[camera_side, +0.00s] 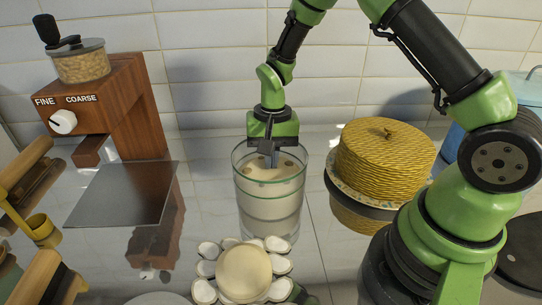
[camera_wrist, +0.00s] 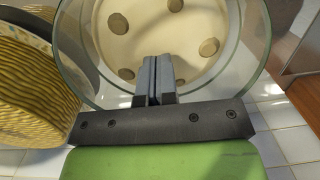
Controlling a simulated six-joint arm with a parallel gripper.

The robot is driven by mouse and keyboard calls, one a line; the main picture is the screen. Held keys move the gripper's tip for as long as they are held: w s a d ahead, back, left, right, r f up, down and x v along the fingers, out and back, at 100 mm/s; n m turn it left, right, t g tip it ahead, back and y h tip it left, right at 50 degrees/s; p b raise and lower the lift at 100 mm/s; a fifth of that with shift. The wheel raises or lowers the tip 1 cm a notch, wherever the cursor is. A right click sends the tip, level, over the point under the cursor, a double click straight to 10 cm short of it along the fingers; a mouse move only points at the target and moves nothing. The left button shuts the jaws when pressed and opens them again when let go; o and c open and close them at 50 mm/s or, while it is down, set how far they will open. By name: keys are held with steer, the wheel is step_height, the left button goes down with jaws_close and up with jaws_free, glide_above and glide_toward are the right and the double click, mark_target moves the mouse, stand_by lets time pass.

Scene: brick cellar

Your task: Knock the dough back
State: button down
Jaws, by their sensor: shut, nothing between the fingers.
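The pale dough (camera_side: 268,180) sits in a clear glass jar (camera_side: 237,185) on the pale reflective counter. It also shows in the wrist view (camera_wrist: 152,20), with several round brownish spots on its top; I cannot tell if they are dents or bubbles. My gripper (camera_side: 274,164) is shut and empty, pointing down, with its fingertips inside the jar's rim at the dough's top. In the wrist view the two fingers (camera_wrist: 155,62) lie side by side over the near part of the dough. I cannot tell if the tips touch it.
A wooden grinder (camera_side: 120,95) stands at the left by a dark flat plate (camera_side: 120,195). A yellow woven lidded basket (camera_side: 385,160) stands close right of the jar. A round pale thing (camera_side: 244,272) with white pieces around it is in front. A blue pot (camera_side: 522,88) is far right.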

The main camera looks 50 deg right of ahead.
steer(key=shift+f, duration=2.3)
step_height(320, 180, up, 14)
steer(key=d, duration=0.1)
steer(key=shift+w+r, duration=0.2)
step_height(320, 180, up, 11)
steer(key=n+t, duration=0.2)
steer(key=t, duration=0.2)
glide_above(271, 174)
steer(key=s, duration=0.6)
steer(key=s+a+r+n+t+y, duration=0.1)
steer(key=s+r+n+t, duration=0.1)
steer(key=s, duration=0.8)
steer(key=shift+s+r+n+t, duration=0.2)
steer(key=shift+r+n+t, duration=0.15)
steer(key=shift+n+t, duration=0.25)
